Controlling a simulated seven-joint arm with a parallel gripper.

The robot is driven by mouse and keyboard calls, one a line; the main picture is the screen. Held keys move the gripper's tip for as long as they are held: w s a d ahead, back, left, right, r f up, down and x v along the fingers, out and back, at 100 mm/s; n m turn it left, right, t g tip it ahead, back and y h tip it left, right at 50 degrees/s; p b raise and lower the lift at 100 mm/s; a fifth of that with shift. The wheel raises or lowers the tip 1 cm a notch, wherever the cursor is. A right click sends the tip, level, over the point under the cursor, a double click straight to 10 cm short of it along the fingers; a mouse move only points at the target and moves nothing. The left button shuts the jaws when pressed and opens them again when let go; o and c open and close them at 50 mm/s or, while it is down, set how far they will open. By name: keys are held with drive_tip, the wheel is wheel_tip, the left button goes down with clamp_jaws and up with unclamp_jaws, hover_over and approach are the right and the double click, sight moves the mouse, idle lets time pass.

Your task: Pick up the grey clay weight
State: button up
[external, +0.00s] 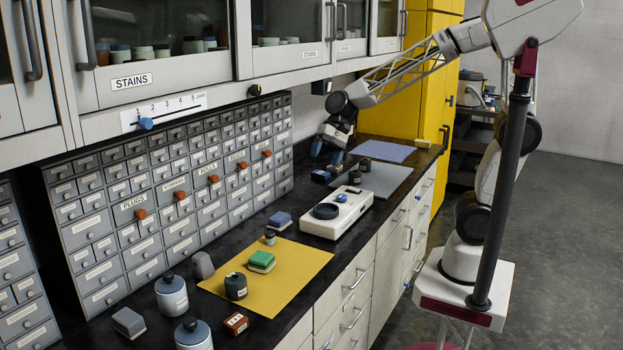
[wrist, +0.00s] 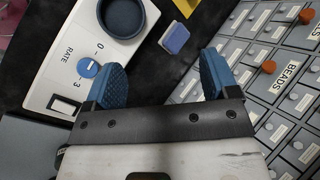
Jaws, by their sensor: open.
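A plain grey lump (external: 202,265) stands at the left edge of the yellow mat, beside the drawers; it looks most like the grey clay weight, but I cannot be sure. Dark grey-green pots that could also be weights stand on the grey mat (external: 354,177), behind it (external: 365,164) and on the yellow mat (external: 236,286). My gripper (external: 326,154) is above the far counter, near the drawers and well away from the grey lump. In the wrist view my gripper (wrist: 161,72) has its blue fingers wide apart, with nothing between them. The grey lump is not visible there.
A white device (external: 345,213) with a dark round dish stands mid-counter; its RATE dial (wrist: 88,68) shows in the wrist view. A blue-purple block (external: 280,220) lies beside it. The yellow mat (external: 300,262) holds several items. Small drawers (external: 180,180) and overhead cabinets (external: 160,75) bound the back.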

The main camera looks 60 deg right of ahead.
drive_tip(key=w+a+f+m+g+y, duration=0.1)
drive_tip(key=w+a+f+m+y, duration=0.3)
drive_tip(key=a, duration=0.6)
drive_tip(key=w+a+f+m, duration=0.2)
drive_tip(key=w+a, duration=0.4)
drive_tip(key=a, duration=0.4)
drive_tip(key=m+y, duration=0.2)
drive_tip(key=m, duration=0.4)
approach(200, 255)
drive_tip(key=shift+s+a+f+t, duration=0.15)
drive_tip(key=shift+s+a+f, duration=0.05)
drive_tip(key=shift+a+f, duration=0.2)
drive_tip(key=shift+s+a+f+t, duration=0.15)
drive_tip(key=shift+a+f, duration=0.15)
drive_tip(key=shift+f, duration=0.2)
drive_tip(key=shift+w+a+f+m+y, duration=0.1)
drive_tip(key=shift+a+f+m+y, duration=0.1)
drive_tip(key=shift+a+m+y, duration=0.15)
drive_tip(key=shift+x, duration=1.2)
drive_tip(key=shift+x, duration=2.65)
